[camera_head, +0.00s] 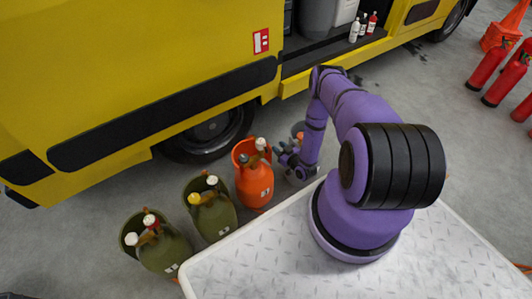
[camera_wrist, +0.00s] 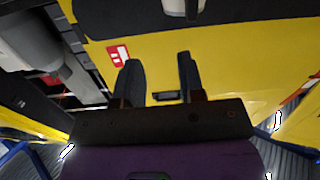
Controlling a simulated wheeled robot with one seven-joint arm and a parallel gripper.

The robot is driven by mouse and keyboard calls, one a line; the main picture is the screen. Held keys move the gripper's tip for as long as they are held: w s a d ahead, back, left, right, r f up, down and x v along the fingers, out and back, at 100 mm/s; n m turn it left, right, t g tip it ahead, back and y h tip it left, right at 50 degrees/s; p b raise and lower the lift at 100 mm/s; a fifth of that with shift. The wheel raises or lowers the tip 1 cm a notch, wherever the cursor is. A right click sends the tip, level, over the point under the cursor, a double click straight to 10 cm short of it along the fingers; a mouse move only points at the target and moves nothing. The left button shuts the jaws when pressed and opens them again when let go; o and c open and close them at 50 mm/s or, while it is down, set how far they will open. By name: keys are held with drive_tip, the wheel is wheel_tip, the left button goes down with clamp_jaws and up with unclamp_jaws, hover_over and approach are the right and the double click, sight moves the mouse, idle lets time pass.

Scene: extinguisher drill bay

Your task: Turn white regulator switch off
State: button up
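An orange gas cylinder (camera_head: 254,187) stands on the floor beside the van, with a white knob (camera_head: 260,143) at its top. Two green cylinders stand to its left; one (camera_head: 213,217) has a yellow and a white knob, the other (camera_head: 162,248) a red and a white knob. I cannot tell which white one is the regulator switch. My gripper (camera_head: 282,150) is just right of the orange cylinder's top; contact cannot be told. In the wrist view, its two dark fingers (camera_wrist: 158,62) are apart with nothing between them, facing the yellow van; no knob shows clearly there.
A yellow van (camera_head: 130,60) fills the back left, its wheel (camera_head: 210,135) close behind the cylinders. Red extinguishers (camera_head: 487,65) and an orange cone (camera_head: 500,35) stand far right. Open floor lies right of my arm.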

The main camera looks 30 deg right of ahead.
sight(266, 150)
drive_tip(key=s+a+f+m+t, duration=0.1)
drive_tip(key=s+a+f, duration=0.3)
drive_tip(key=s, duration=0.2)
drive_tip(key=shift+h, duration=0.3)
drive_tip(key=w, duration=1)
drive_tip(key=shift+w+d+f, duration=0.1)
drive_tip(key=shift+w+f, duration=0.05)
clamp_jaws()
